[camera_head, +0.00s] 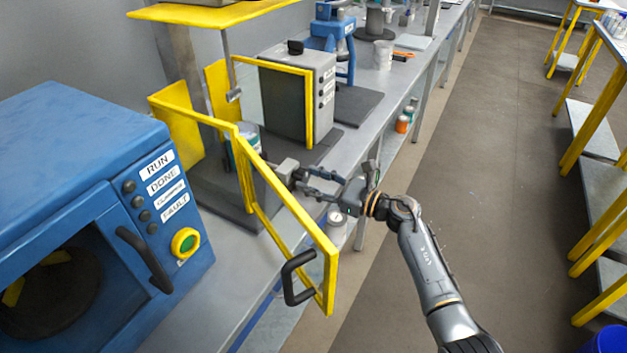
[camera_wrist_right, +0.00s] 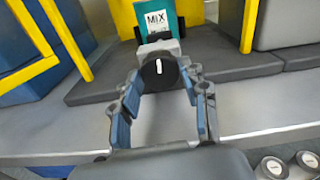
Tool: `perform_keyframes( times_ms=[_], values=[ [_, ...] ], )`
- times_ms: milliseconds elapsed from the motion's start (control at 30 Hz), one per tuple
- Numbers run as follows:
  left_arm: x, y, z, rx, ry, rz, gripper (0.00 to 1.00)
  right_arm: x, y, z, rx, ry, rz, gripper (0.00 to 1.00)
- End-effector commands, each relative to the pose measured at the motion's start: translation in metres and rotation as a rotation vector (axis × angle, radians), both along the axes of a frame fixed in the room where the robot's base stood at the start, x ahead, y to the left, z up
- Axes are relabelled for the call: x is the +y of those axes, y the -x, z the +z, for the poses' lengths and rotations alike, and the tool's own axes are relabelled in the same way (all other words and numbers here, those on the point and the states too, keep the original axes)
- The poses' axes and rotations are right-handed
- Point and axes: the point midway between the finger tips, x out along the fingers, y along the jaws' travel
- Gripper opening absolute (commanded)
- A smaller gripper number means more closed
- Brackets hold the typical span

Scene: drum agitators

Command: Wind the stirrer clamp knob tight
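The stirrer clamp knob (camera_wrist_right: 160,72) is black and round, with a white mark standing nearly upright. It sits on the front of a grey clamp block (camera_head: 286,169) at the stirrer station. Behind it is a teal vessel labelled MIX (camera_wrist_right: 158,18). My right gripper (camera_wrist_right: 161,80) is open, its fingertips to the left and right of the knob with gaps showing; I cannot tell how far they reach over it. In the head view the right gripper (camera_head: 306,182) points left at the clamp, and the knob is mostly hidden by the fingers. My left gripper is out of view.
A yellow-framed door (camera_head: 290,205) with a black handle stands open beside my right gripper. A blue machine (camera_head: 75,150) with labelled buttons is at left; a grey box machine (camera_head: 300,90) stands beyond. White-lidded jars (camera_head: 336,216) sit below the bench edge.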

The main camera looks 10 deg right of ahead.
Motion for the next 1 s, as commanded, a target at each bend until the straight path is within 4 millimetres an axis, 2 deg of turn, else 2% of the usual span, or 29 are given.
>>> perform_keyframes(
  times_ms=[33, 100, 133, 467, 1000],
  values=[
    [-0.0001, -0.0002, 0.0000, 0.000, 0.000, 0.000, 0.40, -0.0002, 0.0000, -0.0001, 0.000, 0.000, 0.000, 0.28],
    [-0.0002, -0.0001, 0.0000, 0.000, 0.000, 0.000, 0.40, -0.0002, 0.0000, -0.0001, 0.000, 0.000, 0.000, 0.13],
    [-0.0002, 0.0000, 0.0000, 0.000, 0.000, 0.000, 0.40, -0.0002, 0.0000, -0.0001, 0.000, 0.000, 0.000, 0.12],
    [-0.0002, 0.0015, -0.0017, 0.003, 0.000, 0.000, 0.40, -0.0004, 0.0000, -0.0007, 0.040, -0.028, 0.000, 0.12],
    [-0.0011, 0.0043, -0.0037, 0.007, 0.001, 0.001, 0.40, -0.0007, -0.0002, -0.0006, 0.342, -0.245, 0.002, 0.12]
  ],
)
